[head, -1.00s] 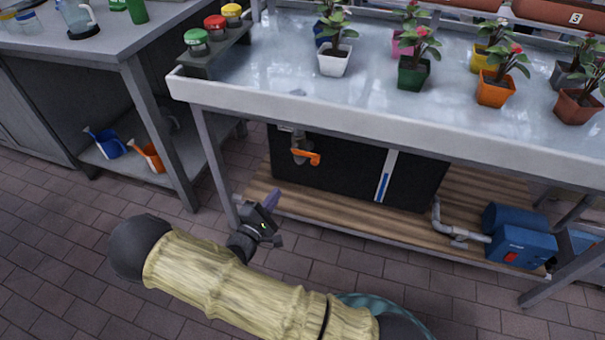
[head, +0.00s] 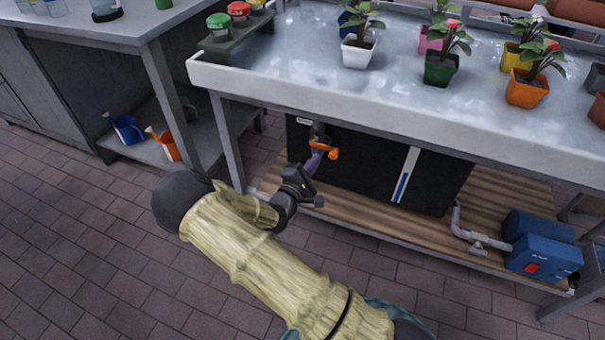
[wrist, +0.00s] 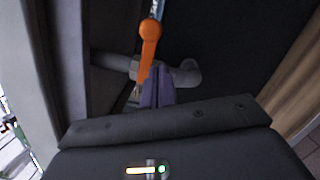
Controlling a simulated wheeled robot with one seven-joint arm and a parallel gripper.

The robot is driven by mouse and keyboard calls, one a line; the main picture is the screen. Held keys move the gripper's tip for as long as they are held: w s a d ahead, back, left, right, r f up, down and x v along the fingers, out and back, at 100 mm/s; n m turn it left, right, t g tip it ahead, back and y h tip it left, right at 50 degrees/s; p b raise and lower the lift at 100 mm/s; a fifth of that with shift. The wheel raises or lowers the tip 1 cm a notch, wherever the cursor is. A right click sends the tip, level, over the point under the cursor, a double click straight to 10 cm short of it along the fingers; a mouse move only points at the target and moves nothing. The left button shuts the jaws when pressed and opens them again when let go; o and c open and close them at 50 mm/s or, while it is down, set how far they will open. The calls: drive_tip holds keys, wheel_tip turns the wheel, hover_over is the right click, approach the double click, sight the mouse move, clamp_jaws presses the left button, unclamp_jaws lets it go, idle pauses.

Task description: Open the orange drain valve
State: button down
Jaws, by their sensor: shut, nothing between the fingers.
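The orange drain valve handle (head: 324,150) is on a grey pipe under the white-rimmed plant tray, in front of the black tank. In the wrist view the orange handle (wrist: 149,45) has a round knob at its upper end, and the grey pipe (wrist: 185,72) runs behind it. My gripper (head: 312,165) is shut, its purple fingers at the handle's left and lower side in the head view. In the wrist view the fingertips (wrist: 157,80) are right beside the handle's lower part. I cannot tell whether they touch it. The fingers cover part of the pipe.
The black tank (head: 430,180) stands on a wooden shelf (head: 390,224). The plant tray's rim (head: 400,120) overhangs the valve. A table leg (head: 227,145) is to the left. A blue pump (head: 540,245) is at the right. The tiled floor in front is clear.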

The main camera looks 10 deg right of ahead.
drive_tip(key=shift+s+d+r, duration=0.25)
drive_tip(key=shift+s+d, duration=0.05)
drive_tip(key=shift+d, duration=0.15)
drive_tip(key=shift+s+d+r, duration=0.2)
drive_tip(key=shift+s+d, duration=0.1)
drive_tip(key=shift+d, duration=0.15)
drive_tip(key=shift+a, duration=0.1)
drive_tip(key=shift+w, duration=0.1)
